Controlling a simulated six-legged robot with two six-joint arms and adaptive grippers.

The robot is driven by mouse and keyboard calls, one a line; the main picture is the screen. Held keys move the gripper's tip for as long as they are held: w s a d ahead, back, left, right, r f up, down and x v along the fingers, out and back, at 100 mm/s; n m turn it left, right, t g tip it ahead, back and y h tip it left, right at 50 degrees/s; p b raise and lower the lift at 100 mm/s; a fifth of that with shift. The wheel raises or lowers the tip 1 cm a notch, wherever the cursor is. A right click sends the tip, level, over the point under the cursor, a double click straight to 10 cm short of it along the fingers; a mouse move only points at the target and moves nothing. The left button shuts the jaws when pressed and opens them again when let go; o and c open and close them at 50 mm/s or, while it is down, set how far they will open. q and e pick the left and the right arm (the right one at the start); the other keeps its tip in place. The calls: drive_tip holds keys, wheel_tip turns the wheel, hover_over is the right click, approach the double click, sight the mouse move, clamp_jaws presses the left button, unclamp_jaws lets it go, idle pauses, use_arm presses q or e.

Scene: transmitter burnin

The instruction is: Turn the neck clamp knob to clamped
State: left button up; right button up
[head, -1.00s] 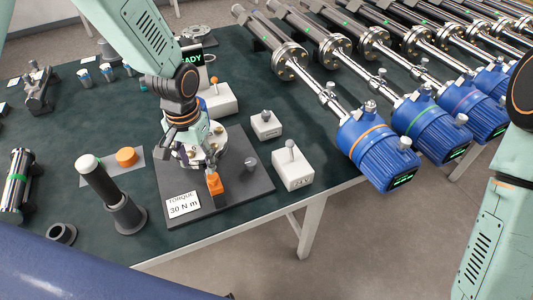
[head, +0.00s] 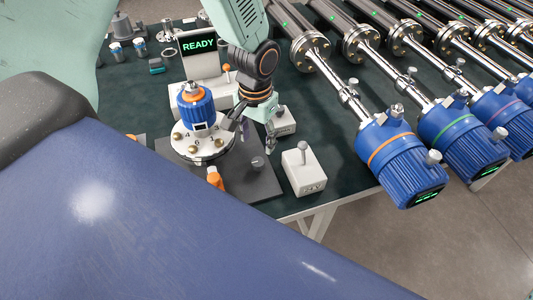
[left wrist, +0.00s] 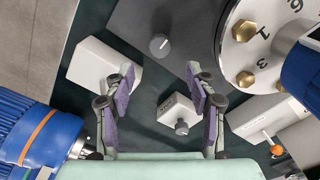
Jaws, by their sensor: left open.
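A dark round knob with a pale pointer line (head: 258,163) stands on the grey fixture plate (head: 262,188), beside the bolted flange (head: 205,150). It also shows in the left wrist view (left wrist: 159,45), ahead of the fingertips. A second dark knob (left wrist: 181,127) sits on a small labelled white box (left wrist: 176,108), between my fingers in that view. I cannot read which label names the neck clamp. A blue transmitter housing (head: 196,104) stands upright on the flange. My left gripper (head: 255,136) is open and empty, above the area between flange and small box. My right gripper is out of view.
A white box with a ball-topped lever (head: 303,170) stands right of the plate. A READY display (head: 199,46) and an orange-tipped lever (head: 227,70) are behind the flange. Several blue-ended transmitters (head: 400,160) lie at right. An orange-topped part (head: 215,176) is on the plate.

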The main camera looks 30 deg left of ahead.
sight(258, 162)
use_arm(q)
drive_tip(key=shift+s+d+f, duration=0.15)
drive_tip(key=shift+f, duration=0.2)
drive_tip(key=f, duration=0.4)
drive_tip(key=f+b, duration=0.1)
drive_tip(key=f, duration=0.1)
drive_tip(key=shift+a+f, duration=0.2)
drive_tip(key=shift+a, duration=0.15)
drive_tip(key=shift+d+f, duration=0.25)
drive_tip(key=shift+d, duration=0.05)
drive_tip(key=shift+a+f, duration=0.1)
drive_tip(key=shift+a, duration=0.05)
drive_tip(key=shift+c, duration=0.7)
drive_tip(key=c, duration=1)
